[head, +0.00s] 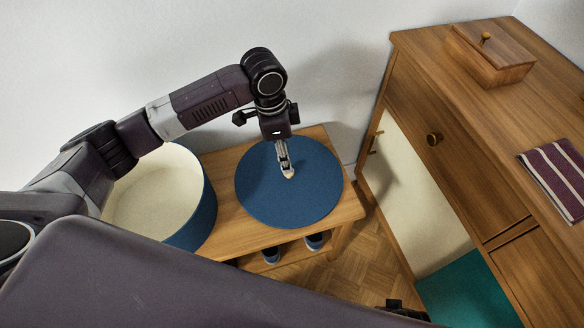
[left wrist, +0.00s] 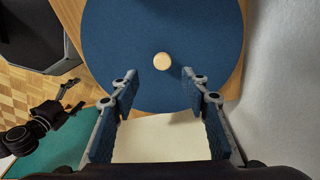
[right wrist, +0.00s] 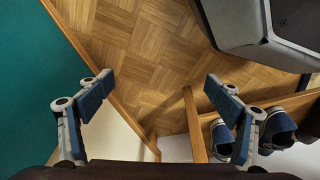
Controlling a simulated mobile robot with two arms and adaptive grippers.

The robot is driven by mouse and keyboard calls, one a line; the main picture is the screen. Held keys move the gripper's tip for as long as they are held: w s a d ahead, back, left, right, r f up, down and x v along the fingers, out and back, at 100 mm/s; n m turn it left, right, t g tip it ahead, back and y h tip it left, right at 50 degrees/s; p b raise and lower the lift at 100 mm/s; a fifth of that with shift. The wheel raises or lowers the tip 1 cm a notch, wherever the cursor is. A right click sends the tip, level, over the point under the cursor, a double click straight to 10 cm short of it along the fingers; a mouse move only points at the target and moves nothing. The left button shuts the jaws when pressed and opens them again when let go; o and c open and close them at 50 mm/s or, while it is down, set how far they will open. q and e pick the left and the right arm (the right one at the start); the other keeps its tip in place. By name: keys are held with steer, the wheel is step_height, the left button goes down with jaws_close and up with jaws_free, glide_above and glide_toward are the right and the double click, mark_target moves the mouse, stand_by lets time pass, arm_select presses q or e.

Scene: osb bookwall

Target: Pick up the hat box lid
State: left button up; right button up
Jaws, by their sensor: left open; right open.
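The hat box lid (head: 306,197) is a flat, round blue disc lying on the wooden bench. The lid also fills the upper middle of the left wrist view (left wrist: 118,52), with a pale round knob (left wrist: 162,61) at its centre. My left gripper (head: 287,174) is above the lid, pointing down at the knob. In the left wrist view its open fingers (left wrist: 162,86) stand on either side of the knob's line, with nothing between them. The blue hat box (head: 201,215) with a cream inside stands open to the left of the lid. My right gripper (right wrist: 147,88) is open and empty over the floor.
The wooden bench (head: 233,216) stands against a white wall. Shoes (head: 314,241) sit on its lower shelf. A wooden cabinet (head: 425,95) on the right carries a lidded wooden box (head: 490,58) and a striped cloth (head: 560,175). A teal surface (head: 468,295) is at lower right.

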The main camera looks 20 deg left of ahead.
mark_target(289, 175)
arm_select(q)
steer(key=shift+w+a+r, duration=0.1)
steer(key=shift+w+a, duration=0.2)
steer(key=shift+f, duration=0.25)
steer(key=f, duration=0.2)
steer(key=f+b, duration=0.1)
steer(key=f, duration=0.1)
steer(key=d+f+b, duration=0.1)
steer(key=f, duration=0.1)
steer(key=shift+f, duration=0.45)
arm_select(e)
step_height(289, 175, up, 6)
steer(key=w, duration=0.2)
steer(key=shift+w+a+r, duration=0.15)
steer(key=shift+w, duration=0.25)
arm_select(q)
steer(key=shift+c, duration=0.3)
jaws_close()
